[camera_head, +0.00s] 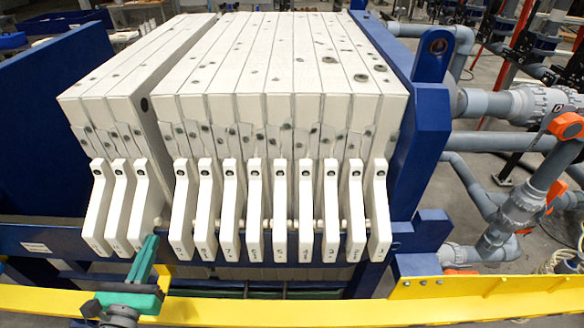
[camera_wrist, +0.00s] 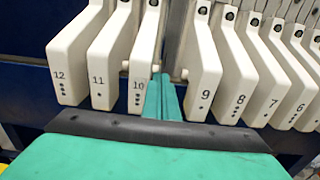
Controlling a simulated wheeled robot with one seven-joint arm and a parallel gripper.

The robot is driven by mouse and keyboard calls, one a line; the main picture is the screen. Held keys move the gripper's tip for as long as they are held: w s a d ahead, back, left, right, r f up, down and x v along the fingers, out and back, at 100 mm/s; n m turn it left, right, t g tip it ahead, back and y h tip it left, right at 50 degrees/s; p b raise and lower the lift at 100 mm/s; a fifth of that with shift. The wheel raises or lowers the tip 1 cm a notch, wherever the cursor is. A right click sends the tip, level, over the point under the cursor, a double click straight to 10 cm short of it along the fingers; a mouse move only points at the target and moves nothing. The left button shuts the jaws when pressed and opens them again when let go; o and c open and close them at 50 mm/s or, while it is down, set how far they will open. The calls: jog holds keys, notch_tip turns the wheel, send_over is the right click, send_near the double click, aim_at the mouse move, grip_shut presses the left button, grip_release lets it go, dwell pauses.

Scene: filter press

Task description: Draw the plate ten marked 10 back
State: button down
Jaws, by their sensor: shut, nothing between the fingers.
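Plate ten is a white slab with a white handle (camera_head: 149,200) at its front, the rightmost of the three handles in the left group. In the wrist view its handle (camera_wrist: 145,55) carries the mark 10. My green gripper (camera_head: 150,250) is shut and empty. In the wrist view my gripper's fingertips (camera_wrist: 163,82) sit in the gap between handle 10 and the handle marked 9 (camera_wrist: 203,65), close along the right side of handle 10. I cannot tell whether they touch it. A narrow gap parts plate ten from plate nine.
Handles 11 (camera_wrist: 108,60) and 12 (camera_wrist: 73,60) stand just left of ten. Several plates are packed right of the gap, against the blue end frame (camera_head: 425,130). A blue rail (camera_head: 60,240) and a yellow bar (camera_head: 300,308) run across the front. Open room lies left of plate twelve.

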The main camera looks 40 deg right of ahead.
jog(key=shift+w+a, duration=0.7)
jog(key=shift+a, duration=0.25)
jog(key=shift+w+a, duration=0.75)
jog(key=shift+a, duration=0.25)
jog(key=shift+w+a, duration=0.7)
jog(key=shift+a, duration=0.25)
jog(key=shift+w+a, duration=0.25)
jog(key=shift+a, duration=0.35)
send_near(117, 246)
jog(key=shift+w+d+f, duration=0.1)
jog(key=shift+w+d, duration=0.05)
jog(key=shift+d, duration=0.4)
jog(key=shift+w+d, duration=0.15)
jog(key=shift+d, duration=0.4)
jog(key=shift+s, duration=0.1)
